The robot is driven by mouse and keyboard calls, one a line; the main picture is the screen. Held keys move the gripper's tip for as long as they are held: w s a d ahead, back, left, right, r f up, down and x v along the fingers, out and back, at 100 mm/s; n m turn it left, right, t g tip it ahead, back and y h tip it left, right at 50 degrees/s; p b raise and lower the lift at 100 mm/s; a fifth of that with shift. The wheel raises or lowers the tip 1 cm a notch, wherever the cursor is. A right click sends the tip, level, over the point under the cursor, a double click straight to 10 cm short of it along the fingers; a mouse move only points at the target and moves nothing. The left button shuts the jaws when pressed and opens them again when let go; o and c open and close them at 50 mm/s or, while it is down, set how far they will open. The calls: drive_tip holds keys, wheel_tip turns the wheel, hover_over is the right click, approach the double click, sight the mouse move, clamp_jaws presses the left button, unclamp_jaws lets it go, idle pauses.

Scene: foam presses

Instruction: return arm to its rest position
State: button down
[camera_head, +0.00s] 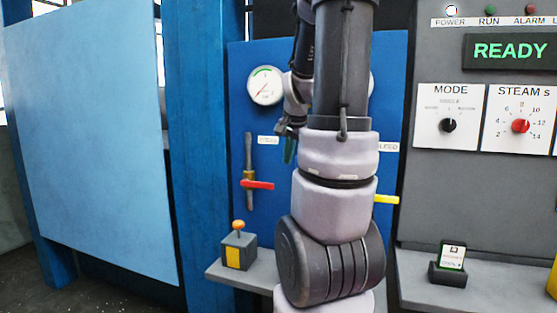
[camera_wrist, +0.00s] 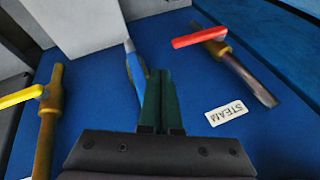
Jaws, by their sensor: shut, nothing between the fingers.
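My arm stands upright in the middle of the head view and covers part of the blue panel (camera_head: 240,110). My gripper (camera_wrist: 160,75) shows in the wrist view with its two green fingers together and nothing between them. In the head view the gripper (camera_head: 289,150) is small, dark green and partly hidden by the arm, in front of the panel. In the wrist view the fingers lie between a yellow-handled valve (camera_wrist: 48,120) on the left and a red-handled valve (camera_wrist: 225,55) on the right. I cannot tell how far the fingertips are from the panel.
A round gauge (camera_head: 265,86) is left of my arm. Below it a grey box with an orange-topped lever (camera_head: 239,248) stands on a ledge. The control panel (camera_head: 460,75) at the right reads READY. A light blue door panel (camera_head: 90,130) fills the left.

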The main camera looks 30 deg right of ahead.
drive_tip(key=s+a+r+n+y, duration=0.1)
drive_tip(key=s+a+r+n, duration=0.1)
drive_tip(key=a, duration=0.6)
drive_tip(key=s+a+r+n+t+y, duration=0.1)
drive_tip(key=s+a+r+n, duration=0.2)
drive_tip(key=s+a, duration=0.4)
drive_tip(key=s+a+r+n+y, duration=0.1)
drive_tip(key=s+a+r+n, duration=0.2)
drive_tip(key=a, duration=0.6)
drive_tip(key=shift+s+r+n+t+y, duration=0.15)
drive_tip(key=shift+s+n+t+y, duration=0.35)
drive_tip(key=shift+s, duration=0.6)
drive_tip(key=shift+d, duration=0.2)
